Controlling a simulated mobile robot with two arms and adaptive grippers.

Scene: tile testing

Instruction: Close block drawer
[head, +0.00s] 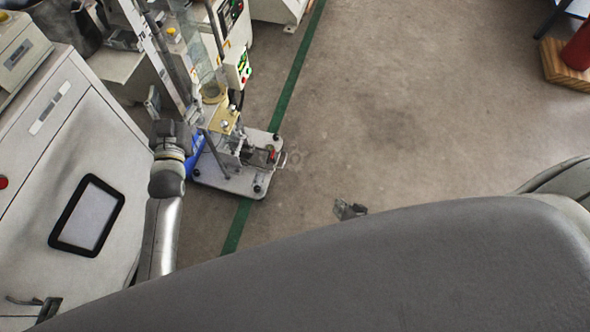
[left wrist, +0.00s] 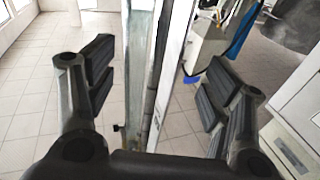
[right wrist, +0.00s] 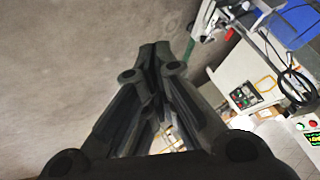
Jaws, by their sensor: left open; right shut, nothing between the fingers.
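No part that I can surely name as the block drawer shows. A testing machine (head: 228,182) with a white base plate, clear panels and a small red part stands on the floor left of centre in the head view. My left gripper (left wrist: 157,76) is open in the left wrist view. An upright panel and post (left wrist: 146,75) show between its fingers; I cannot tell whether they touch. In the head view my left arm reaches up beside the machine. My right gripper (right wrist: 160,50) is shut and empty over bare floor; its tips (head: 348,210) show beyond my grey body.
A large white cabinet (head: 75,130) with a black-framed panel fills the left of the head view. A control box (head: 238,66) with buttons is on the machine. A red cylinder on a wooden base (head: 568,72) is at upper right. The middle floor is clear.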

